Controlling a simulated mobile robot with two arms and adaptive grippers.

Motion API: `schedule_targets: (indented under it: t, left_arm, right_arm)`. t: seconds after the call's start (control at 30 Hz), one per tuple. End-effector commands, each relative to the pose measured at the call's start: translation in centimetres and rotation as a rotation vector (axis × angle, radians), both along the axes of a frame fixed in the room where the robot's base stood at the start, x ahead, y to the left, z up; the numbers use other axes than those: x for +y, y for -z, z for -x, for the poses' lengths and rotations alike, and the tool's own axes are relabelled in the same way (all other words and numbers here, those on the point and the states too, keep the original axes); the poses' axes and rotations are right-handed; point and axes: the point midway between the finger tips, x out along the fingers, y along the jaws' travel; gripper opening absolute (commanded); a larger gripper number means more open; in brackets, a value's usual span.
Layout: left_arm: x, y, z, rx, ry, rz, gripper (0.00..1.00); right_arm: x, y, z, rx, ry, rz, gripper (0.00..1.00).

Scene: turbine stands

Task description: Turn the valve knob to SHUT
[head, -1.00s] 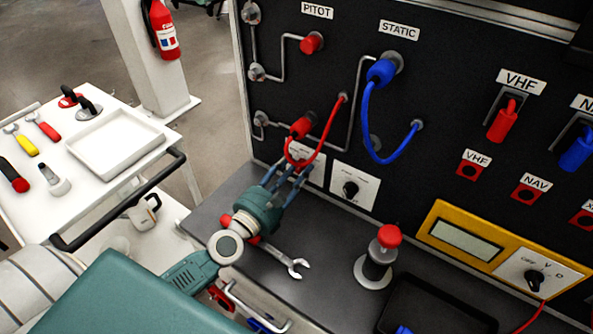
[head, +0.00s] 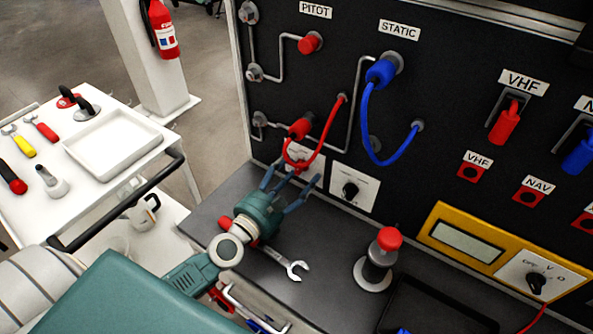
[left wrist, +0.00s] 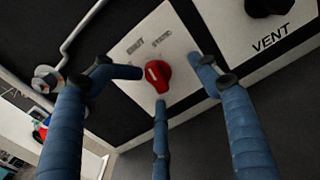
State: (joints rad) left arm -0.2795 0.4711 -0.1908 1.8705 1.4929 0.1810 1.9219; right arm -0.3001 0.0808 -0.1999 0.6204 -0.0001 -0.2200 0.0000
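In the left wrist view a red valve knob (left wrist: 157,76) sits on a white plate (left wrist: 128,72). A pale mark on the knob leans to the upper left. Two small labels above the knob are too blurred to read surely. My left gripper (left wrist: 157,95) has its three blue fingers spread around the knob, with no clear grip on it. In the head view the left gripper (head: 292,185) is open before the panel's lower left. The plate (head: 308,158) shows there partly behind the red hose; the knob is not clearly visible. My right gripper is not in view.
A white plate with a black knob (head: 350,190), labelled VENT in the wrist view (left wrist: 265,8), is just right of the valve plate. A red hose (head: 318,150) hangs close above the fingers. A wrench (head: 290,268) and a red-topped cylinder (head: 378,260) are on the bench.

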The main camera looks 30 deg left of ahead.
Motion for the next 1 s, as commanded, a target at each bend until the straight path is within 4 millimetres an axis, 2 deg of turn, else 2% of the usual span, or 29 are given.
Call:
schedule_targets:
  t: [0.17,0.7,1.0]
  left_arm:
    - [0.0,0.1,0.4,0.000,0.001,0.000,0.61]
    - [0.6,0.0,4.5,-0.002,0.000,-0.002,0.61]
    - [0.7,-0.2,4.9,-0.003,-0.001,-0.001,0.61]
  right_arm:
    - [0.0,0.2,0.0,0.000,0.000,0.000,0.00]
    - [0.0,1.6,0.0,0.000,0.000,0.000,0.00]
    - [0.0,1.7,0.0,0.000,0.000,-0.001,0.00]
